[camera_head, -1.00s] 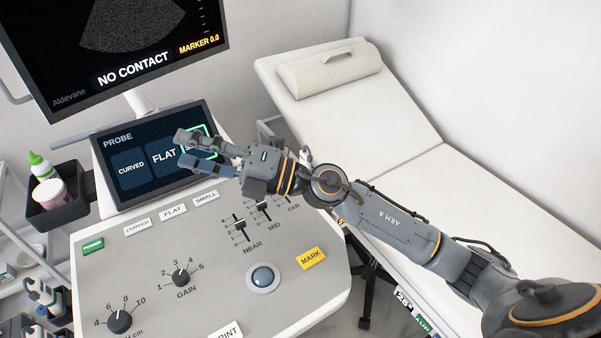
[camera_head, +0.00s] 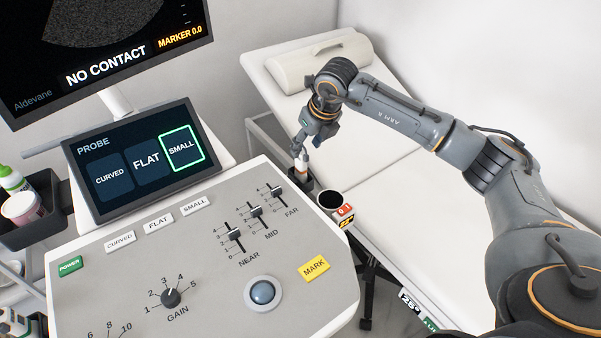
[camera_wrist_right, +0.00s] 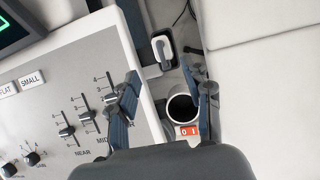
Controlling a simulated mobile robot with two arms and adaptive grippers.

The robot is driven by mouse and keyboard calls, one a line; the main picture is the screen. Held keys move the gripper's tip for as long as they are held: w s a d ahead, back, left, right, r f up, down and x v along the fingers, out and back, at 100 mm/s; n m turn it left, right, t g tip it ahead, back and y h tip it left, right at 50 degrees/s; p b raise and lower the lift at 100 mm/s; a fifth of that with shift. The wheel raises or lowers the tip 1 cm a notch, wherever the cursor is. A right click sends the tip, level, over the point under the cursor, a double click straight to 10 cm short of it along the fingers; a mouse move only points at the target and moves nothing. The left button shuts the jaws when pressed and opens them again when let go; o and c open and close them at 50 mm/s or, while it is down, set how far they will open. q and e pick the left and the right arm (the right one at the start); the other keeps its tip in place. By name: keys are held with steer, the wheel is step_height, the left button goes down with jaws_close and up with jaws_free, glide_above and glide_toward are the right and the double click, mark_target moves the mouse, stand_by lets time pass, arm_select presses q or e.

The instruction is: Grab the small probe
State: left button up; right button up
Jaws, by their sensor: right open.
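A white probe (camera_head: 302,160) stands in a dark holder at the console's right edge. In the right wrist view the probe (camera_wrist_right: 163,48) shows as a white and grey head, ahead of the fingers. My right gripper (camera_head: 306,138) points down over this spot in the head view and partly hides the probe. In the right wrist view the fingers of my right gripper (camera_wrist_right: 164,82) are spread, with nothing between their tips. I cannot tell whether a finger touches the probe. The console's screen (camera_head: 130,160) has SMALL outlined in green. My left gripper is out of view.
A round dark-mouthed cup with an orange 01 label (camera_head: 345,210) sits near the probe; it looks empty. The console panel (camera_head: 205,265) with sliders lies left, the white examination couch (camera_head: 400,185) right. A monitor (camera_head: 110,50) stands behind the console.

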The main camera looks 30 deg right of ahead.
mark_target(301, 160)
steer(key=x, duration=0.5)
steer(key=p+x, duration=0.1)
steer(key=x, duration=0.1)
steer(key=p+x, duration=0.1)
steer(key=shift+w+d+f, duration=0.2)
steer(key=shift+d, duration=0.1)
steer(key=shift+w+f, duration=0.2)
steer(key=shift+f, duration=0.25)
steer(key=shift+c, duration=0.2)
steer(key=shift+r, duration=0.1)
jaws_close()
